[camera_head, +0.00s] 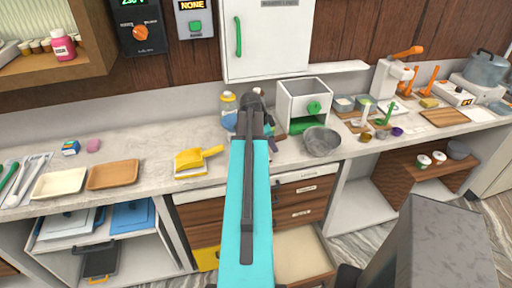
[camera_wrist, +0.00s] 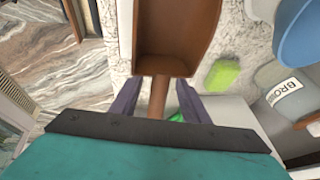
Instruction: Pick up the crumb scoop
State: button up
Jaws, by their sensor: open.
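A brown scoop (camera_wrist: 177,35) with a broad open pan lies ahead of my gripper (camera_wrist: 158,98) in the wrist view. Its narrow handle runs back between the two spread fingers, with space visible at its sides. My gripper is open. In the head view my turquoise arm reaches over the counter and hides most of the gripper and the brown scoop.
A grey bowl (camera_head: 322,142) and a white box with a green knob (camera_head: 304,101) stand right of my arm. A green lump (camera_wrist: 222,73) and a blue bowl (camera_wrist: 300,34) lie right of the scoop. An open drawer (camera_head: 300,252) sits below.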

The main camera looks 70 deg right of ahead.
grip_shut()
dwell(0.3)
jog(key=shift+r, duration=0.2)
jog(key=shift+r+b, duration=0.9)
jog(key=shift+r, duration=0.55)
jog(key=s+a+r+b, duration=0.1)
jog(key=s+a+b, duration=0.1)
jog(key=a+b, duration=0.6)
jog(key=a, duration=0.5)
jog(key=shift+s+r, duration=0.15)
jog(key=shift+s, duration=0.2)
